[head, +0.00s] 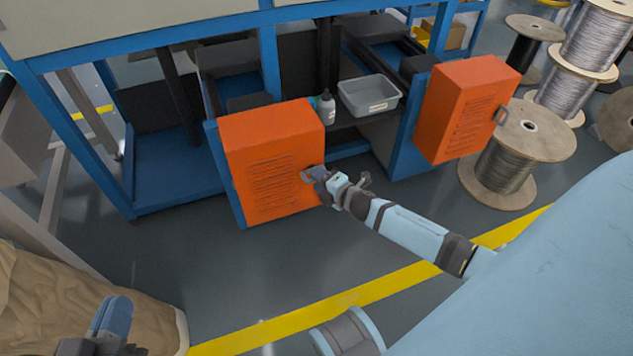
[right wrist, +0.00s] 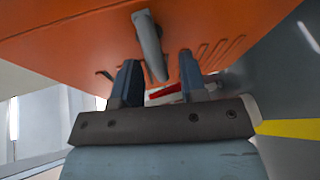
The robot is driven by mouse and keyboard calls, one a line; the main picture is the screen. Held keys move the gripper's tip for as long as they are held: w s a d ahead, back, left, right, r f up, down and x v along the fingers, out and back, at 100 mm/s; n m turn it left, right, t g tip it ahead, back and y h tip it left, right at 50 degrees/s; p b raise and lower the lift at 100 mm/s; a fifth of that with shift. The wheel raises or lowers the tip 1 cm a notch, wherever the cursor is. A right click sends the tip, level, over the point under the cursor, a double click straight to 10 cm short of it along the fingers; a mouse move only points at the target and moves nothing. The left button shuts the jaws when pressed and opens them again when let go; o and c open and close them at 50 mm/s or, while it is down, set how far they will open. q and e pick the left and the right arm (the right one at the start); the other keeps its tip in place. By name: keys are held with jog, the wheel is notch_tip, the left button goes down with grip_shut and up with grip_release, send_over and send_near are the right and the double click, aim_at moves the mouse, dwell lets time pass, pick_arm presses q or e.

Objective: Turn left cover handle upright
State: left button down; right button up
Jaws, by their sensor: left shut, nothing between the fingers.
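The left orange cover (head: 270,150) hangs on the blue frame and has slotted vents. Its grey handle (right wrist: 150,45) shows in the right wrist view, slanted slightly, with its lower end between the two fingers. My right gripper (right wrist: 160,78) is open around it, with gaps visible beside the handle. In the head view the right gripper (head: 314,173) is at the right edge of the left cover and hides most of the handle. My left gripper (head: 112,318) is shut and empty at the bottom left, away from the cover.
A second orange cover (head: 466,108) with a handle (head: 501,114) is to the right. A grey bin (head: 370,97) and a white bottle (head: 327,107) stand between the covers. Wire spools (head: 500,165) are at the right. A brown wrapped load (head: 60,300) is at lower left.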

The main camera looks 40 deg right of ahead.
jog(key=shift+w+a+f, duration=0.1)
jog(key=shift+w+f, duration=0.05)
jog(key=shift+w, duration=0.5)
